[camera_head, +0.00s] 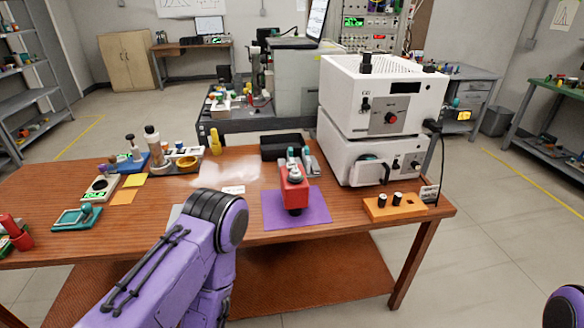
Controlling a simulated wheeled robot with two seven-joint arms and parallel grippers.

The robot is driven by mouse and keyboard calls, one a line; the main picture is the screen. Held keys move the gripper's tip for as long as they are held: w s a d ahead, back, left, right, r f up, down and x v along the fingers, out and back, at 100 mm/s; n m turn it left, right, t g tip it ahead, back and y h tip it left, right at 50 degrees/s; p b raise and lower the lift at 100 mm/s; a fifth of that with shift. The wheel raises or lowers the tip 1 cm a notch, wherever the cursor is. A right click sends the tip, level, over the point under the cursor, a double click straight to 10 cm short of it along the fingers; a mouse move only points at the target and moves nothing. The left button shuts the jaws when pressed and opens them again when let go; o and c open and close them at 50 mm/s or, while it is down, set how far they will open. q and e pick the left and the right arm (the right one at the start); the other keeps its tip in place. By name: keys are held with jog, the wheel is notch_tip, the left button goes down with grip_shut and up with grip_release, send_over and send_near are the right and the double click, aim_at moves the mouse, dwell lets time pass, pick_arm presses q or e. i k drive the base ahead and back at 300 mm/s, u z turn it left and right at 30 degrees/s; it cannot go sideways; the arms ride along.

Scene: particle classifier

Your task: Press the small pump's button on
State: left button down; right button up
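A small red device (293,188) with grey and teal parts on top stands on a purple mat (315,211) near the front edge of the wooden table. It may be the small pump, but I cannot tell for certain, and no button can be made out on it. My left arm, purple with black joint rings, reaches in from the bottom and ends left of the purple mat. Its gripper does not show. Only a bit of my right arm shows in the bottom right corner, and its gripper is out of view.
Two stacked white instruments (384,95) stand at the table's right, behind an orange block (394,208) with black knobs. A black tray (283,147) sits behind the red device. Bottles, a teal tool (76,217) and small devices crowd the left. The table's middle is fairly clear.

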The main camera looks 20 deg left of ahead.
aim_at(290, 166)
jog(key=k, duration=1.3)
jog(key=u, duration=0.65)
jog(key=i, duration=1.8)
jog(key=z, duration=0.75)
